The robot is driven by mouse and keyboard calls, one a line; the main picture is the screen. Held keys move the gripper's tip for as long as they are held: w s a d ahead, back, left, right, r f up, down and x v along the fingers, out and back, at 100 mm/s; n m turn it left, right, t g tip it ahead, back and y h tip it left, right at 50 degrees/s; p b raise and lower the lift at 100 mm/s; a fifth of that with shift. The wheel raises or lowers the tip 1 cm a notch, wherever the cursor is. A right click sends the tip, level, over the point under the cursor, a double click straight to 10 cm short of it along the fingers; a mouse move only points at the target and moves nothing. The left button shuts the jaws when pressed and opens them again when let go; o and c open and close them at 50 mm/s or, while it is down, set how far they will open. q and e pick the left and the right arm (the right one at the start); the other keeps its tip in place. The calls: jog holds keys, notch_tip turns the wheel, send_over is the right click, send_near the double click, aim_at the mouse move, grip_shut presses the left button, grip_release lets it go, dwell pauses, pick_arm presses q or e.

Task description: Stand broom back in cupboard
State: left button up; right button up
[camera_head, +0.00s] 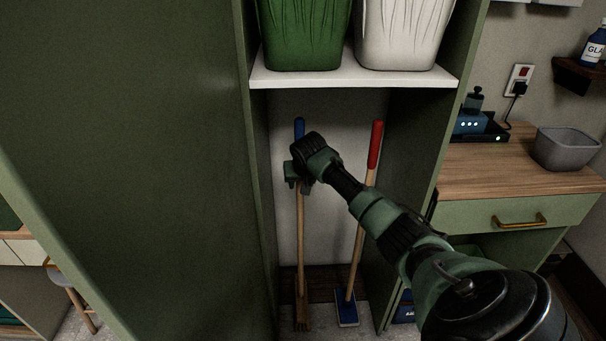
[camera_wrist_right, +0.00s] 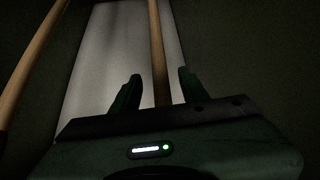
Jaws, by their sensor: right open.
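The broom (camera_head: 300,235), with a blue grip, a wooden handle and a tan head, stands nearly upright on the floor inside the green cupboard (camera_head: 255,200), on the left side of its lower space. My right gripper (camera_head: 299,183) is at the upper part of the broom's handle, just below the blue grip. In the right wrist view the fingers (camera_wrist_right: 159,85) are open, with the handle (camera_wrist_right: 156,35) passing between them and visible gaps on both sides. My left gripper is not in view.
A second tool with a red grip (camera_head: 375,145) and blue flat head (camera_head: 346,308) leans to the right of the broom. A white shelf (camera_head: 350,78) with green and white bins is above. A wooden counter (camera_head: 500,165) stands to the right.

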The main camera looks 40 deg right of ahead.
jog(key=v, duration=0.8)
jog(key=shift+s+r, duration=0.15)
jog(key=shift+r, duration=0.1)
jog(key=s+a+f+n+g, duration=0.1)
jog(key=s+a+f, duration=0.1)
jog(key=f, duration=0.9)
jog(key=s+a+f+n, duration=0.1)
jog(key=s+a+f, duration=0.1)
jog(key=f, duration=0.9)
jog(key=s+a+f+n+g+y, duration=0.1)
jog(key=s+a+f, duration=0.2)
jog(key=s+f, duration=0.45)
jog(key=s+a+f+n, duration=0.1)
jog(key=s+a+f, duration=0.3)
jog(key=f, duration=0.7)
jog(key=s+a+f+n+y, duration=0.1)
jog(key=s+a+f, duration=0.4)
jog(key=s, duration=0.7)
jog(key=s+a+f+n+g, duration=0.1)
jog(key=s+a+f, duration=0.5)
jog(key=s, duration=0.6)
jog(key=s+a+f+n+g+y, duration=0.1)
jog(key=s+a+f+n, duration=0.2)
jog(key=s, duration=0.9)
jog(key=a+f, duration=0.2)
jog(key=a, duration=0.1)
jog(key=shift+a+f+y, duration=0.2)
jog(key=shift+f+y, duration=0.1)
jog(key=shift+f, duration=0.1)
